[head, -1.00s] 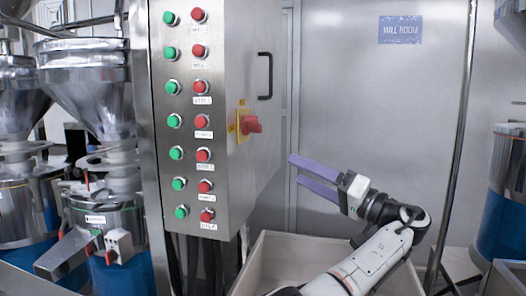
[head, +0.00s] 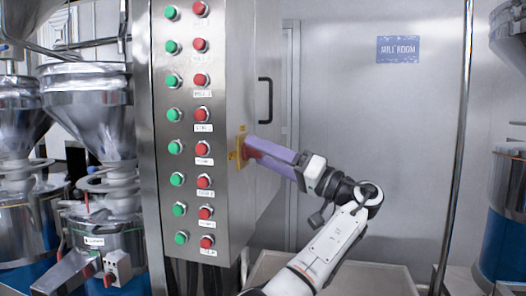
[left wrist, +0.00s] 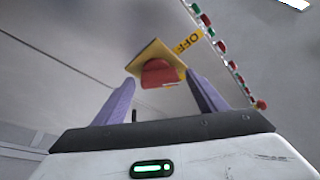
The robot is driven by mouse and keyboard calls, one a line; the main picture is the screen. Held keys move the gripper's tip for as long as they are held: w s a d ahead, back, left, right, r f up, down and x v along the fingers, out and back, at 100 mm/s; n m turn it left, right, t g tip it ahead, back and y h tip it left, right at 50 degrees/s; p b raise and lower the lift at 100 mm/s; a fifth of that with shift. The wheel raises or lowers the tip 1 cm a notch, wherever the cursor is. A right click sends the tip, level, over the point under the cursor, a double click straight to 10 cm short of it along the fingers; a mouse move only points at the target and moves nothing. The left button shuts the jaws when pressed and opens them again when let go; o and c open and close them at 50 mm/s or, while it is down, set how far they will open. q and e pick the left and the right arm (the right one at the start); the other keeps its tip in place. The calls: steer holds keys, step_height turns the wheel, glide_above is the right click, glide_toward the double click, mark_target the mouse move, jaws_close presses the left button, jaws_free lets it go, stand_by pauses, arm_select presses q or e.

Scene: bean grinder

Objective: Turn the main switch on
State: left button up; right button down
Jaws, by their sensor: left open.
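The main switch is a red rotary handle (left wrist: 160,74) on a yellow plate (left wrist: 153,57), on the side wall of the steel control cabinet. In the left wrist view the handle lies between the two purple fingers of my left gripper (left wrist: 162,95), and a yellow "OFF" label (left wrist: 188,41) shows beside the plate. In the head view the open left gripper (head: 250,147) reaches the switch from the right. Its fingers cover most of the handle, and the yellow plate shows at the edge (head: 241,148). I cannot tell whether the fingers touch the handle. My right gripper is not in view.
The cabinet front (head: 225,60) carries columns of green and red buttons. A black door handle (head: 265,100) sticks out above the switch. A pale bin (head: 350,280) is below my arm. Steel hoppers (head: 85,105) stand at the left. The space right of the cabinet is open.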

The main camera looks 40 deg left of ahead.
arm_select(q)
steer(key=shift+a, duration=0.1)
steer(key=c, duration=1.1)
steer(key=shift+o, duration=0.2)
steer(key=shift+m, duration=0.5)
steer(key=m+t, duration=0.1)
steer(key=m, duration=0.1)
steer(key=shift+r+m+t+p, duration=0.15)
steer(key=shift+m+t+p, duration=0.15)
steer(key=shift+p, duration=0.05)
steer(key=m+p, duration=0.1)
steer(key=m, duration=0.1)
steer(key=m+t+h+p, duration=0.1)
steer(key=m, duration=0.1)
steer(key=m+h, duration=0.1)
steer(key=m, duration=0.1)
steer(key=shift+r+m+t+p, duration=0.25)
steer(key=shift+m+t+p, duration=0.05)
steer(key=shift+t+p, duration=0.1)
steer(key=shift+m+h, duration=0.4)
steer(key=shift+m, duration=0.6)
